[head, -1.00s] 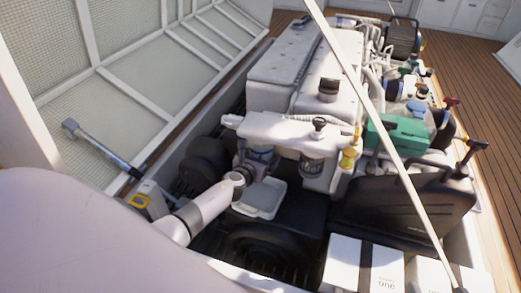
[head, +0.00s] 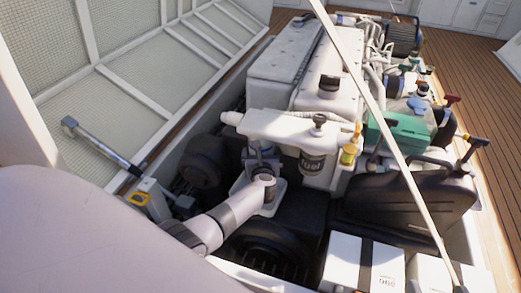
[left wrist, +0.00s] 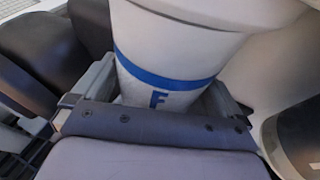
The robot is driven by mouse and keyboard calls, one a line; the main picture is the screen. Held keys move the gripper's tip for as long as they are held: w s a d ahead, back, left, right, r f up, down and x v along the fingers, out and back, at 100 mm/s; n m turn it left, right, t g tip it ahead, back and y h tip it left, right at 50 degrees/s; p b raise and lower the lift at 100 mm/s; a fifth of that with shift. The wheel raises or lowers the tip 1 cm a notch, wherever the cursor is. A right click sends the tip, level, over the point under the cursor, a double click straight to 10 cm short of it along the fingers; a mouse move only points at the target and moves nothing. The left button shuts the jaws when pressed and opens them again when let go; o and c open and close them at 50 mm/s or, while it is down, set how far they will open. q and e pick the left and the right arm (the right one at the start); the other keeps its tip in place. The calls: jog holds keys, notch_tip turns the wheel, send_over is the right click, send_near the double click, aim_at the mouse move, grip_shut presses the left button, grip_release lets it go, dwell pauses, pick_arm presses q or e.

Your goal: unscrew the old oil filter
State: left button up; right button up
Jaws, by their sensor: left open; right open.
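In the left wrist view a white oil filter (left wrist: 170,85) with a blue band and a blue letter F stands between the open fingers of my left gripper (left wrist: 160,98). I cannot tell whether the fingers touch it. In the head view my left arm reaches in from the left, and the filter (head: 263,149) is partly hidden below the engine's white front part. The fingers of my left gripper are mostly hidden there.
A pale tray (head: 281,191) is below the filter, partly covered by my left arm. A dark filter marked "fuel" (head: 312,163) hangs just to the right. White boxes (head: 345,260) stand at the front. A thin pale pole (head: 376,110) crosses the view.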

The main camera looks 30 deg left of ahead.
pick_arm(q)
jog(key=c, duration=1.1)
jog(key=shift+s+a+r+m+t+h+p, duration=0.1)
jog(key=shift+a+r+m+t+h+p, duration=0.15)
jog(key=shift+m+h+p, duration=0.3)
jog(key=shift+d+f+m+t+h, duration=0.2)
jog(key=shift+m+t+h, duration=0.35)
jog(key=shift+m+h, duration=0.4)
jog(key=shift+f+b, duration=1.5)
jog(key=shift+s+d+r+p, duration=0.1)
jog(key=shift+s+p, duration=0.4)
jog(key=shift+s, duration=0.05)
jog(key=s+d+p, duration=0.3)
jog(key=s+p, duration=0.2)
jog(key=s, duration=0.8)
jog(key=shift+s, duration=0.15)
